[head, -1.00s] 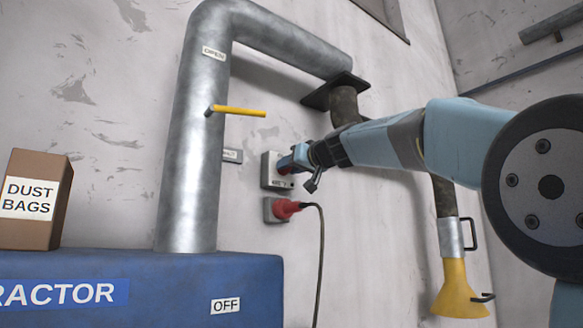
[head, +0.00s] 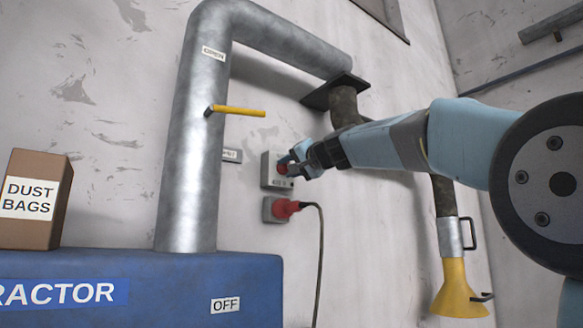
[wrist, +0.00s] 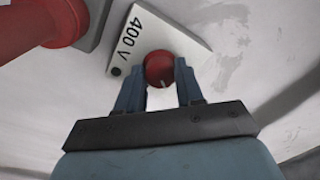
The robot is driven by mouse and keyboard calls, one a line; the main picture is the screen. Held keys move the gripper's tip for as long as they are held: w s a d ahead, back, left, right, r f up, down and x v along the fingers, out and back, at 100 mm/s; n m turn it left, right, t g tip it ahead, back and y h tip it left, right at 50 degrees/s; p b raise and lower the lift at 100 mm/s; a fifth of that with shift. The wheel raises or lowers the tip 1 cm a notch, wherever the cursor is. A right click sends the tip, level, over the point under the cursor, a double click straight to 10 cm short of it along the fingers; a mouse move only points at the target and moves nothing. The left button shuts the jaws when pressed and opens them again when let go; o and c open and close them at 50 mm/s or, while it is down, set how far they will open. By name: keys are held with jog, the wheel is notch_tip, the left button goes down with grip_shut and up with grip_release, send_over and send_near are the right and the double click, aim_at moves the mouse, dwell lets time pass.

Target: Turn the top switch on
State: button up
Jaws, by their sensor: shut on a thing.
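The top switch is a red round knob (wrist: 159,68) on a pale box marked "400 V" (wrist: 134,40), fixed to the wall. A small white mark shows on the knob's lower part in the wrist view. In the head view the switch box (head: 268,180) sits above the red plug and socket. My gripper (wrist: 160,75) has a finger on each side of the knob and is shut on it. In the head view my gripper (head: 286,168) reaches in from the right and partly hides the knob.
The red plug (head: 285,208) with its dark cable (head: 321,250) is just below the switch box. A grey pipe (head: 195,150) with a yellow lever (head: 240,111) stands to the left. A blue extractor (head: 170,285) is at lower left, and a yellow nozzle (head: 457,290) hangs at right.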

jog(key=shift+d+m, duration=0.15)
jog(key=shift+m, duration=5.05)
jog(key=shift+w, duration=0.1)
jog(key=o, duration=0.8)
jog(key=shift+w, duration=0.1)
jog(key=shift+o, duration=1.1)
jog(key=v, duration=1.3)
jog(key=shift+s+f, duration=0.25)
jog(key=shift+s, duration=0.25)
